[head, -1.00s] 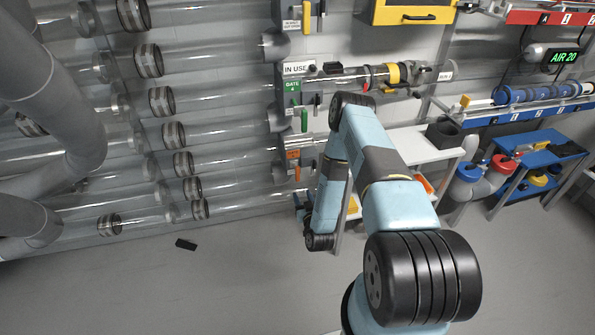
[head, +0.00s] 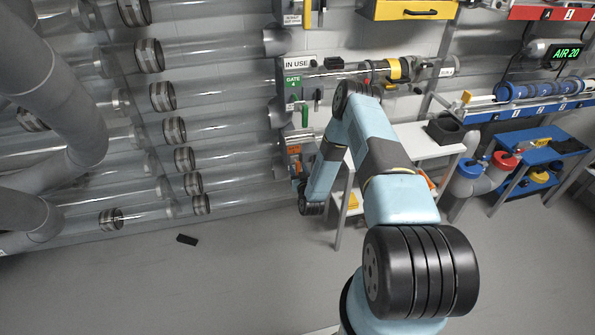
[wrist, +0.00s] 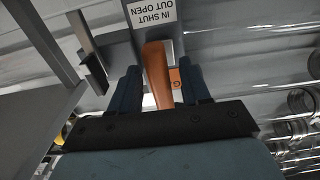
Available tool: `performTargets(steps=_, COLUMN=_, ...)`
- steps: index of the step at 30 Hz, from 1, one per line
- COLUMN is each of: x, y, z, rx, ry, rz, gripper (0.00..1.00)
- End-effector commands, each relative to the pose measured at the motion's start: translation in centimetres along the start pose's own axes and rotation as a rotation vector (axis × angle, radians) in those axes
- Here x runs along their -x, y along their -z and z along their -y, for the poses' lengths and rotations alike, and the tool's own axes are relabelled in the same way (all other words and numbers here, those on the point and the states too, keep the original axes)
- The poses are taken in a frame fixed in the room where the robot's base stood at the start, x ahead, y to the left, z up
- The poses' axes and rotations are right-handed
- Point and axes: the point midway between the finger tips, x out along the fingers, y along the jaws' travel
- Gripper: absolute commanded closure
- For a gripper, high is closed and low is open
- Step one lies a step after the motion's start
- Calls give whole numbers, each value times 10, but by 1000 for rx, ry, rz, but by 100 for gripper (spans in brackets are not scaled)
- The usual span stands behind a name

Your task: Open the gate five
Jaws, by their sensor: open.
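In the wrist view an orange handle (wrist: 157,80) stands between the two dark blue fingers of my gripper (wrist: 160,68). The fingers are open, one on each side, with a gap visible to the handle. Behind it is a white label (wrist: 152,12) reading "IN SHUT OUT OPEN", upside down in this view. An orange plate (wrist: 175,78) is partly hidden by a finger; only part of its lettering shows. In the head view the orange plate (head: 294,150) sits below the green GATE 4 plate (head: 292,82).
A green handle (head: 305,116) is just above the orange plate. Clear tubes with dark-banded carriers (head: 162,97) run to the left. A white bench (head: 420,142) stands right of my arm. A small black block (head: 187,239) lies on the otherwise open floor.

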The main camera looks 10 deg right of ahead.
Motion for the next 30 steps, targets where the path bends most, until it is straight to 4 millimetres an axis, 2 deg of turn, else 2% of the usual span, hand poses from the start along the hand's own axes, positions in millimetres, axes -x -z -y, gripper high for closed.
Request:
performTargets(steps=9, x=-2, y=0, z=0, rx=0, ry=0, rz=1, gripper=53)
performTargets(steps=24, x=-2, y=0, z=1, rx=0, ry=1, rz=0, gripper=100)
performTargets(steps=30, x=-2, y=0, z=1, rx=0, ry=1, rz=0, gripper=100)
